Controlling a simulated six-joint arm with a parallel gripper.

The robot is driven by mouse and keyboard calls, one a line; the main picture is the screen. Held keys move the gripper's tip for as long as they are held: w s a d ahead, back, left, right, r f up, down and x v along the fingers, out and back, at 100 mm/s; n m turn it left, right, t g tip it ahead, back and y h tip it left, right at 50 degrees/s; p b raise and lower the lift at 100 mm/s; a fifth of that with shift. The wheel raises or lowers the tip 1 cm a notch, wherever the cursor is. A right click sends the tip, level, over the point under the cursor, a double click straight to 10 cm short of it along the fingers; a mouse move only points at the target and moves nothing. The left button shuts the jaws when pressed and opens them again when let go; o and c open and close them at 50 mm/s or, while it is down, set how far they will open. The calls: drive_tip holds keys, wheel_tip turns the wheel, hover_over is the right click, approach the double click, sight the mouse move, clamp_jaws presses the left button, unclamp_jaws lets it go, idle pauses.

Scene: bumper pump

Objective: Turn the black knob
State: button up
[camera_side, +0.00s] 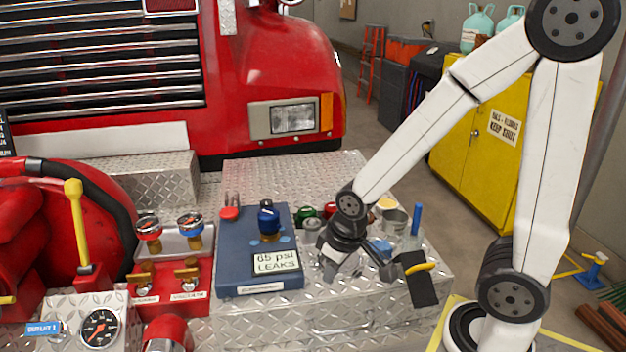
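I cannot clearly make out a black knob; it may be hidden behind my wrist or gripper. My gripper (352,268) points down over the right part of the diamond-plate bumper, just right of the blue box. Its fingers are small and partly blend with the parts behind, so their opening and any contact are unclear. A dark blue knob (268,219) stands upright on the blue box (228,270), apart from my gripper. A black piece with a yellow handle (420,267) is at the bumper's front edge, right of my gripper.
Green (305,213) and red caps, a metal cup (395,221) and a blue upright post (416,219) crowd around my wrist. Gauges (190,222) and brass valves stand left of the blue box. The red truck (280,80) rises behind. The bumper's (300,166) back part is clear.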

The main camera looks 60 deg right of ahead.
drive_tip(key=o, duration=0.7)
drive_tip(key=shift+w+d+r, duration=0.1)
drive_tip(key=shift+w, duration=0.4)
drive_tip(key=shift+o, duration=0.6)
drive_tip(key=w+d+r, duration=0.1)
drive_tip(key=w+d, duration=0.2)
drive_tip(key=w, duration=0.5)
drive_tip(key=w+d+r, duration=0.1)
drive_tip(key=w+d, duration=0.3)
drive_tip(key=w, duration=0.4)
drive_tip(key=shift+w+t, duration=0.2)
drive_tip(key=shift+t, duration=0.2)
drive_tip(key=t, duration=0.1)
approach(266, 202)
drive_tip(key=shift+w+d+f, duration=0.1)
drive_tip(key=shift+w+f, duration=0.1)
drive_tip(key=shift+f, duration=0.45)
drive_tip(key=shift+f, duration=0.15)
drive_tip(key=shift+x, duration=3.75)
drive_tip(key=shift+w, duration=0.1)
drive_tip(key=shift+c, duration=0.3)
clamp_jaws()
